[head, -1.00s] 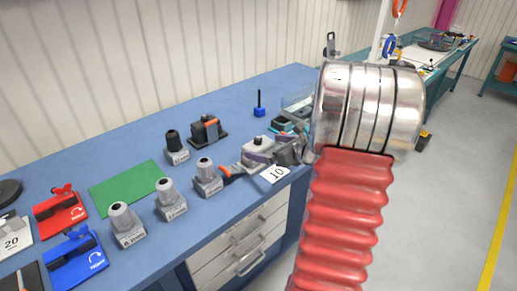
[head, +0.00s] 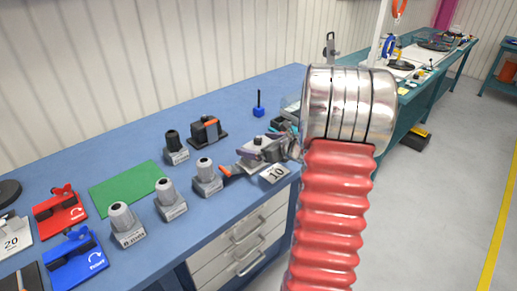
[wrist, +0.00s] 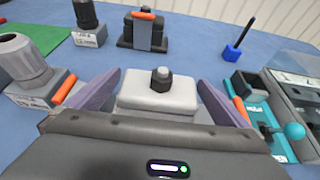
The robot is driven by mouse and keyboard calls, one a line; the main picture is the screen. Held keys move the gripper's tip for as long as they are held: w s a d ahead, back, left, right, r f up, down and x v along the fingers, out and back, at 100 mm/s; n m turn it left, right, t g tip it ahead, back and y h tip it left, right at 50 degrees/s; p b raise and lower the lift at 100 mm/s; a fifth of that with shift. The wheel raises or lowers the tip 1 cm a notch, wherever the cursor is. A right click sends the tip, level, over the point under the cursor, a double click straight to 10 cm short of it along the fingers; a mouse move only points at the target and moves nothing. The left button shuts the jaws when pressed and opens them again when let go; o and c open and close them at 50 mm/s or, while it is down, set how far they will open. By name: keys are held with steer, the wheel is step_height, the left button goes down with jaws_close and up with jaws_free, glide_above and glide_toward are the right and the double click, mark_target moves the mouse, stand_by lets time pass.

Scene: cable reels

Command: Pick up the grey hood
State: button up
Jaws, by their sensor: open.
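The grey hood (wrist: 150,92) is a light grey block with a dark, bolt-like fitting on top. It is in the middle of the wrist view, its lower front hidden by my gripper's body. In the head view the hood (head: 257,143) shows near the right end of the blue bench. My gripper (wrist: 160,82) is open, with one purple-grey finger on each side of the hood. A gap shows beside each fingertip; I cannot tell whether either finger touches lower down.
A black housing with an orange lever (head: 207,131) stands behind. Grey fittings (head: 207,178) on labelled blocks stand left. A blue stand with a black rod (head: 259,105) and a teal-and-black device (wrist: 262,110) are at right. The green mat (head: 127,187) has free room.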

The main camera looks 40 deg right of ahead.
steer(key=shift+c, duration=0.4)
steer(key=c, duration=1)
